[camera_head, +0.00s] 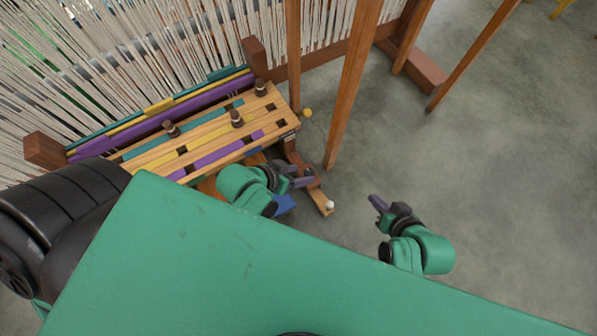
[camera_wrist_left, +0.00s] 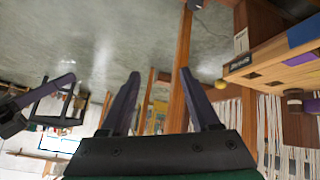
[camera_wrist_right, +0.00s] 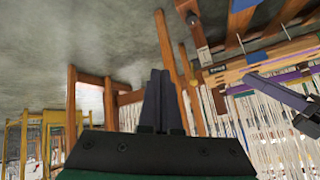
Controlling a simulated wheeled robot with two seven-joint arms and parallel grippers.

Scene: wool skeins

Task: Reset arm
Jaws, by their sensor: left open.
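My left gripper (camera_head: 304,177) is above the floor beside the front right end of the slatted wooden bench. In the left wrist view its two dark fingers (camera_wrist_left: 158,95) stand apart with nothing between them. My right gripper (camera_head: 374,200) is further right over bare floor. In the right wrist view its two fingers (camera_wrist_right: 158,95) are together, with nothing seen held. Neither gripper is seen touching anything, and my green body hides the area below both arms.
The wooden bench (camera_head: 190,143) has coloured strips and several dark spools (camera_head: 236,118). A loom with pale hanging threads (camera_head: 130,50) stands behind. Wooden posts (camera_head: 350,90) rise right of the bench. A yellow ball (camera_head: 307,112) is near its corner. Grey floor (camera_head: 510,150) is clear at right.

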